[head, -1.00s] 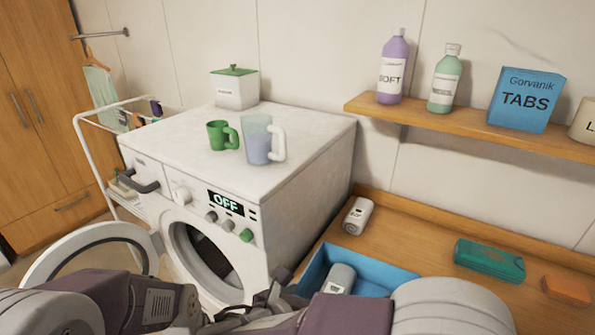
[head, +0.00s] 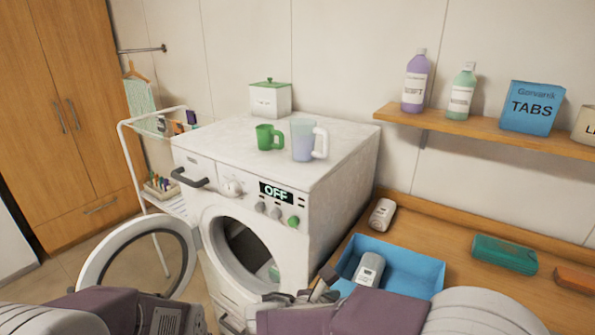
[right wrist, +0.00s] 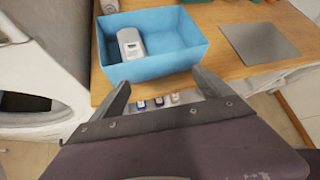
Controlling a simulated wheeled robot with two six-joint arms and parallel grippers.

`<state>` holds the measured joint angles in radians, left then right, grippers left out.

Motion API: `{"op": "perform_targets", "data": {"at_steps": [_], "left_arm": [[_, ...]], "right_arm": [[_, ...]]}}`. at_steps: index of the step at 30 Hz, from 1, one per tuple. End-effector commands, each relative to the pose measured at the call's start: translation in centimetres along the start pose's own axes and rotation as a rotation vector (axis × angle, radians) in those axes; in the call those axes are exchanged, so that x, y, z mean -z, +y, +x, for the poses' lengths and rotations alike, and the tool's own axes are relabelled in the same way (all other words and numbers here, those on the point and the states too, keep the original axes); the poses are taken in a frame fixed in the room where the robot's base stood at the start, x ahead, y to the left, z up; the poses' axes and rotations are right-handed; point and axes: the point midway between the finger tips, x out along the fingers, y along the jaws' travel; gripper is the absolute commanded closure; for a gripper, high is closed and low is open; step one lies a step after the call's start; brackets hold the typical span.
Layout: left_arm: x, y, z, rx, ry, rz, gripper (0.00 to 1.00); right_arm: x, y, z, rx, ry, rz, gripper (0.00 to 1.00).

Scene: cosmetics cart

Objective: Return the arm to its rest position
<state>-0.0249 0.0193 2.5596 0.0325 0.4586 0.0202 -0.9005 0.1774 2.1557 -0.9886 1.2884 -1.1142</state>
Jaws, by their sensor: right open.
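My right gripper (head: 302,291) is at the bottom middle of the head view, in front of the blue bin and beside the washing machine. In the right wrist view (right wrist: 160,80) its two fingers are spread apart with nothing between them, just short of the counter's front edge. My left arm (head: 120,308) crosses the bottom left of the head view, below the open washer door. The fingers of my left gripper do not show.
The washing machine (head: 330,192) reads OFF, and its round door (head: 101,262) stands open. A green mug (head: 264,137) and a clear jug (head: 301,141) stand on top. The blue bin (head: 425,278) holds a grey-white bottle (head: 369,269). A wooden counter (head: 450,240) lies at right.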

Motion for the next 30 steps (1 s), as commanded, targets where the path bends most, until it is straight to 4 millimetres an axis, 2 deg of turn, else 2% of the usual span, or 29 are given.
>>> {"op": "perform_targets", "data": {"at_steps": [4,8,12,14,16,19,22,27,30], "left_arm": [[0.0,0.0,0.0,0.000,0.000,0.000,0.64],[0.0,0.0,0.0,0.000,0.000,0.000,0.64],[0.0,0.0,0.0,0.000,0.000,0.000,0.64],[0.0,0.0,0.0,0.000,0.000,0.000,0.64],[0.0,0.0,0.0,0.000,0.000,0.000,0.64],[0.0,0.0,0.0,0.000,0.000,0.000,0.64],[0.0,0.0,0.0,0.000,0.000,0.000,0.64],[0.0,0.0,0.0,0.000,0.000,0.000,0.64],[0.0,0.0,0.0,0.000,0.000,0.000,0.64]], "right_arm": [[-0.5,-4.1,3.4,0.136,0.075,0.096,0.11],[1.1,-8.3,6.0,0.261,0.196,0.235,0.11],[4.7,-12.4,7.9,0.403,0.370,0.511,0.11],[6.8,-13.6,8.3,0.471,0.451,0.682,0.11],[9.4,-14.4,8.3,0.558,0.544,0.930,0.11],[12.9,-13.8,7.8,0.701,0.663,1.387,0.11],[14.6,-11.3,7.3,0.812,0.726,1.792,0.11],[14.6,-7.6,7.2,0.924,0.756,2.242,0.11],[13.9,-6.7,7.7,0.942,0.748,2.369,0.11]]}}
